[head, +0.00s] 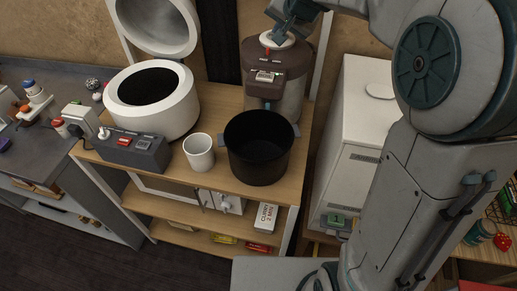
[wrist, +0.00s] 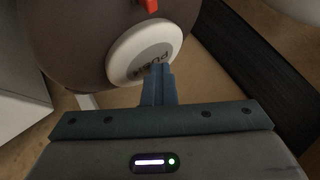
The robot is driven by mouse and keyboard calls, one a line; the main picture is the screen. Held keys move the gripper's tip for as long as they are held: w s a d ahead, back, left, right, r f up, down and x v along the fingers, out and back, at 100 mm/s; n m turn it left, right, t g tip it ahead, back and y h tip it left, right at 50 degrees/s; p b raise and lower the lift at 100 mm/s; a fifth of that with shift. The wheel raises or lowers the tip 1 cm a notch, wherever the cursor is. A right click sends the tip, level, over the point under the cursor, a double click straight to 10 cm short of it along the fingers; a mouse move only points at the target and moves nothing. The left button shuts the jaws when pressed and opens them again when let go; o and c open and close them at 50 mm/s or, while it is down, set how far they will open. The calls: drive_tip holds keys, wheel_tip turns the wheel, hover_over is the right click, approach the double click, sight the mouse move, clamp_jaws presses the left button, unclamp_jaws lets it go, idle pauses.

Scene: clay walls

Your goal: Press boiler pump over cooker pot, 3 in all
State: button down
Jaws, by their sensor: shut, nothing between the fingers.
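The boiler (head: 290,95), brown with a grey lower body, stands at the back right of the wooden shelf top. Its white round pump button (head: 270,42) is on top; in the wrist view the pump button (wrist: 145,48) shows lettering that reads "PUSH". My gripper (head: 284,30) is shut and empty, with its fingertips (wrist: 158,68) at the edge of the button. They look touching or very close; I cannot tell if the button is pressed down. The black cooker pot (head: 258,160) stands empty in front of the boiler, below its spout.
A white mug (head: 199,152) stands left of the pot. A white rice cooker (head: 165,112) with its lid open and a grey power strip (head: 132,148) are further left. A white cabinet (head: 365,140) stands right of the shelf.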

drive_tip(key=shift+w+r+p, duration=0.1)
drive_tip(key=shift+r+p, duration=1.9)
drive_tip(key=shift+r, duration=0.7)
drive_tip(key=shift+r, duration=0.1)
idle(0.4)
